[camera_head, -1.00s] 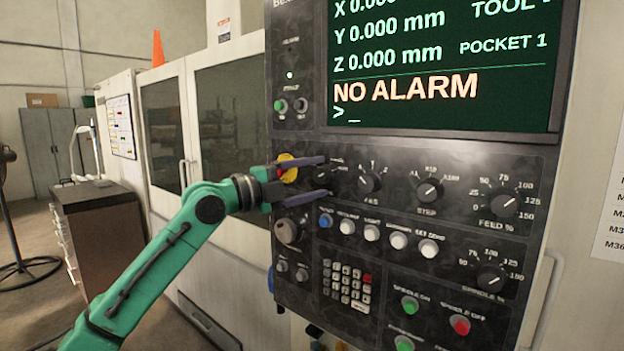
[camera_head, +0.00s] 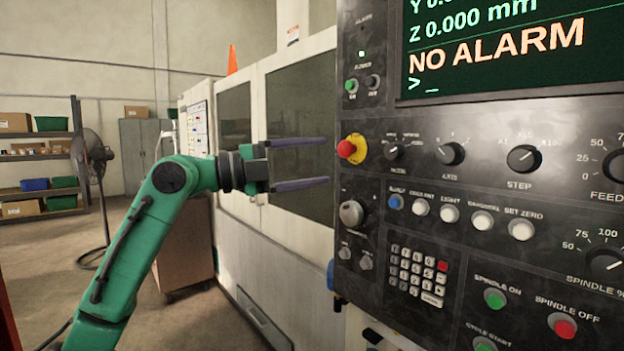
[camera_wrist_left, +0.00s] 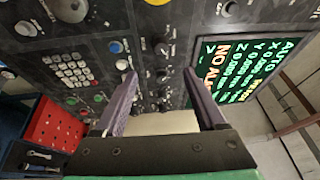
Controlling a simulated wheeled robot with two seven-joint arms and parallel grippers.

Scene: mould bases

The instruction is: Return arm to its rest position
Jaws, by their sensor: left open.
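My left gripper (camera_head: 328,162) is open and empty, its two dark fingers pointing right. In the head view it is left of the machine's control panel (camera_head: 420,270), in front of the enclosure doors, with a visible gap to the panel in the picture. The red emergency stop button (camera_head: 346,149) on its yellow ring is just right of the fingertips. In the left wrist view the open fingers (camera_wrist_left: 160,82) face the panel's knobs and buttons, with nothing between them. The green left arm (camera_head: 140,240) is bent at the elbow. My right gripper is not in view.
The screen (camera_head: 480,50) reads NO ALARM. Open floor (camera_head: 50,270) lies between. A red tool tray (camera_wrist_left: 52,128) shows in the wrist view.

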